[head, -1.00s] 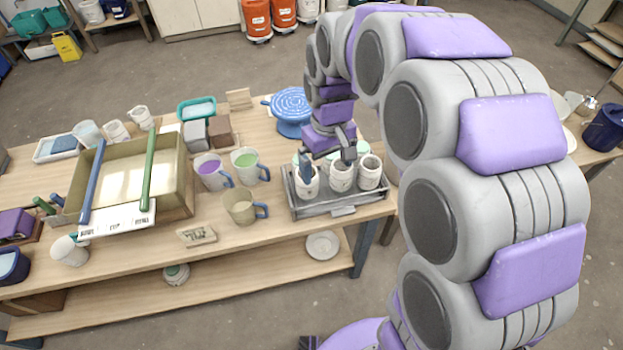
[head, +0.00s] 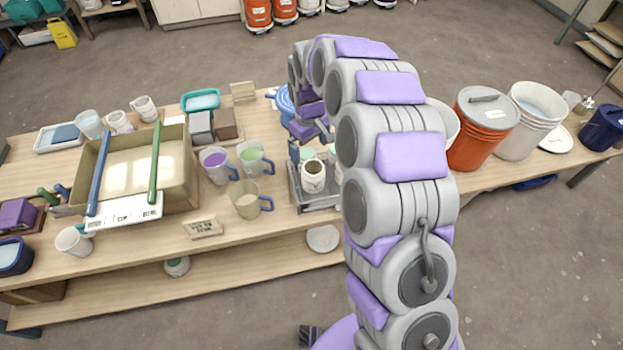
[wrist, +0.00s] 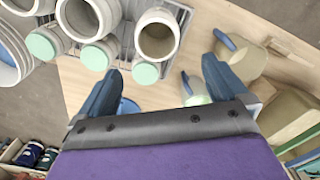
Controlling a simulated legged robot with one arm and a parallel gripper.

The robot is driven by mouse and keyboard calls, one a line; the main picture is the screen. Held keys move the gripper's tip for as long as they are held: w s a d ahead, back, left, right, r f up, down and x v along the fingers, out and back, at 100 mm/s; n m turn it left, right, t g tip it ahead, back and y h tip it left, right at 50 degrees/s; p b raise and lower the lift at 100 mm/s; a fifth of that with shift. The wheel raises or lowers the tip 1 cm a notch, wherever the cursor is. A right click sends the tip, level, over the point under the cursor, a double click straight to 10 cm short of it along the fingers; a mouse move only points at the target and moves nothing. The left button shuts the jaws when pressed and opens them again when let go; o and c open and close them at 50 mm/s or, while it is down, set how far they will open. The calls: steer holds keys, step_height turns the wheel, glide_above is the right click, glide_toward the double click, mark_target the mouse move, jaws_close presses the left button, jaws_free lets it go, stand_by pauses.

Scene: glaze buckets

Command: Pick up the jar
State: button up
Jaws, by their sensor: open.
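Several pale jars stand in a grey metal tray (head: 318,206). One open white jar (head: 313,177) shows in the head view, and my arm hides the tray's right part. In the wrist view, a large open jar (wrist: 158,36) is just beyond my fingertips, with another open jar (wrist: 88,16) to its left. Jars with green lids (wrist: 97,56) sit beside them, one lid (wrist: 145,73) nearest my gripper. My gripper (head: 309,143) is open and empty, apart from the jars and near the tray's back. Its two blue fingers are spread in the wrist view (wrist: 160,66).
Mugs with purple (head: 214,165), green (head: 252,158) and pale (head: 247,199) contents stand left of the tray. A glazing basin (head: 180,185) is farther left. An orange bucket (head: 482,128) and a white bucket (head: 530,122) stand at right. A small sign (head: 203,228) is at the front edge.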

mark_target(314, 172)
steer(key=f, duration=0.3)
steer(key=d+f, duration=0.1)
steer(key=f, duration=0.2)
steer(key=shift+s+d+f+b, duration=0.1)
steer(key=shift+f+b, duration=0.1)
steer(key=shift+b, duration=0.2)
steer(key=shift+d+f, duration=0.4)
steer(key=shift+f, duration=0.05)
steer(key=f, duration=0.1)
steer(key=a+f, duration=0.1)
steer(key=f, duration=0.1)
steer(key=f+b, duration=0.1)
steer(key=f, duration=0.1)
steer(key=shift+s+a, duration=0.3)
steer(key=shift+a, duration=0.05)
steer(key=shift+d, duration=0.55)
steer(key=shift+c, duration=0.3)
steer(key=shift+d+r, duration=0.1)
steer(key=shift+d, duration=0.05)
steer(key=shift+c, duration=0.7)
steer(key=c, duration=0.3)
steer(key=shift+a, duration=0.5)
steer(key=c, duration=0.6)
steer(key=shift+d, duration=0.2)
steer(key=shift+c, duration=1.2)
steer(key=shift+d, duration=0.1)
